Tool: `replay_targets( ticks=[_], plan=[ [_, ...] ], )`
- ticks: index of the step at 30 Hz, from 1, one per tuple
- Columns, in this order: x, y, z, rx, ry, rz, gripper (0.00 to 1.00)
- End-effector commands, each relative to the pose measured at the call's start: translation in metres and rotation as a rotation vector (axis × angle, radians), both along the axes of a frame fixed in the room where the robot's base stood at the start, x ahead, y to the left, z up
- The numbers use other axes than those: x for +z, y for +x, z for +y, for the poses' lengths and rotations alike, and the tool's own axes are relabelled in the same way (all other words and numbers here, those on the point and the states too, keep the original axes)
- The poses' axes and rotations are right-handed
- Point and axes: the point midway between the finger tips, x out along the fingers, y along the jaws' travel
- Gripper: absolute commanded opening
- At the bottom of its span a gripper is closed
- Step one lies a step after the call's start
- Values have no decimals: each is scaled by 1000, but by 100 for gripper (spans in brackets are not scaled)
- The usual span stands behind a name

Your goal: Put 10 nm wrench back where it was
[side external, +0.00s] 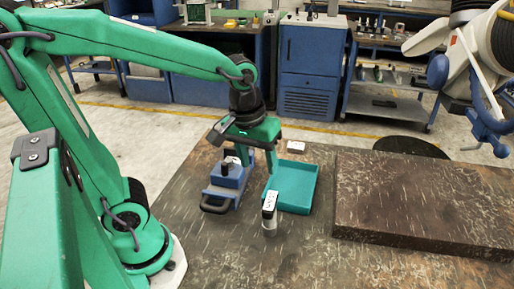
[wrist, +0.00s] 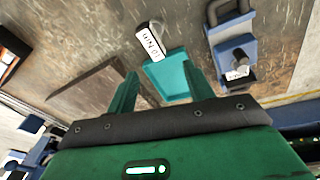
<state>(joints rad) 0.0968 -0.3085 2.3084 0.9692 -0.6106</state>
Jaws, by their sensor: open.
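An upright piece with a white label (side external: 269,205) and a grey cylindrical lower part stands on the brown table in front of the teal tray. In the wrist view its label (wrist: 152,45) seems to read 10 Nm, turned round; I take it as the 10 nm wrench. My gripper (side external: 257,160) is open and empty, above the area between the tray and a blue tool, behind the labelled piece. In the wrist view my gripper's fingers (wrist: 159,72) are spread apart, with the tray beyond them.
The shallow teal tray (side external: 313,190) looks empty. A blue tool with a dark handle (side external: 226,178) stands left of it. A small white-labelled item (side external: 296,146) lies behind the tray. A thick raised slab (side external: 425,200) fills the right. The front of the table is clear.

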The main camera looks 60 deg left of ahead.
Motion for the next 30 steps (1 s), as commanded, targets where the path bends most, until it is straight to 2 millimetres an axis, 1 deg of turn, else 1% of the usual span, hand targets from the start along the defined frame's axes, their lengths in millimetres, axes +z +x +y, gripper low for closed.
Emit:
replay_targets(
  ticks=[1,7,12,15,21,30],
  plan=[
    [7,-6,4,-42,7,-37,52],
    [25,-27,15,-230,60,-163,52],
    [34,-43,22,-369,121,-252,52],
    [37,-49,25,-428,152,-287,52],
    [40,-55,27,-482,183,-317,52],
    [40,-55,27,-485,184,-317,52]
  ],
)
